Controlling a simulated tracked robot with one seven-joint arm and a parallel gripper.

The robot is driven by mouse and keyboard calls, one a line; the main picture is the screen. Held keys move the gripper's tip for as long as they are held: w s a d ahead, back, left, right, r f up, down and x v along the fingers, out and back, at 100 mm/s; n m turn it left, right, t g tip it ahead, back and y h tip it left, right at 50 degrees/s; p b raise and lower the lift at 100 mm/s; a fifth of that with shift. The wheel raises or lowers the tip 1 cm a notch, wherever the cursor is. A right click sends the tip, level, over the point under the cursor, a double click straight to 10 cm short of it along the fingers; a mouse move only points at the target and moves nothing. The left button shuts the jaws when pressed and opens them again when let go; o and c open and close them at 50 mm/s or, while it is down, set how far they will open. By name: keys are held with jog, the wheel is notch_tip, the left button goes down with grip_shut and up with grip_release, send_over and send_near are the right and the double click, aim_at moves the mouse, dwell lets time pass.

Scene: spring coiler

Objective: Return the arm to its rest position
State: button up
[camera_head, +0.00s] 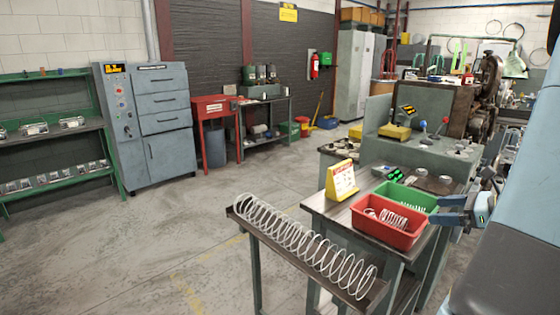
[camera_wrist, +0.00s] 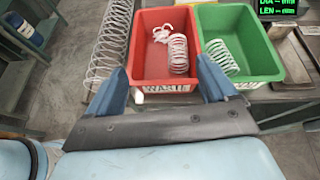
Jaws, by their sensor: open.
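My gripper (camera_head: 474,210) is at the right side of the head view, just right of the red bin and green bin on the small table. In the wrist view my gripper (camera_wrist: 158,90) has its two blue fingers spread apart with nothing between them, in front of the red bin's near wall. The red bin (camera_head: 381,235) holds white springs; its near face reads "WASTE" in the wrist view (camera_wrist: 165,88). The green bin (camera_head: 420,195) beside it also holds a spring, and it shows at the right in the wrist view (camera_wrist: 262,68).
A long white spring (camera_head: 300,240) lies in a trough along the table's left side. The coiler machine (camera_head: 420,145) is beyond the bins. The floor (camera_head: 150,245) at left is clear, with a grey cabinet (camera_head: 165,110) further back.

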jog(key=s+a+r+n+g+h, duration=0.1)
jog(key=s+a+r+n+g, duration=0.15)
jog(key=a+n, duration=0.5)
jog(key=s+a+r+n+g+h, duration=0.1)
jog(key=s+a+r+n+g, duration=0.25)
jog(key=a, duration=0.65)
jog(key=s+a+r+n+t+h, duration=0.1)
jog(key=s+a+r+n+h, duration=0.5)
jog(key=n, duration=1)
jog(key=shift+s+a+r+t+h, duration=0.35)
jog(key=shift+s+a+r, duration=0.2)
jog(key=shift+s+a, duration=0.25)
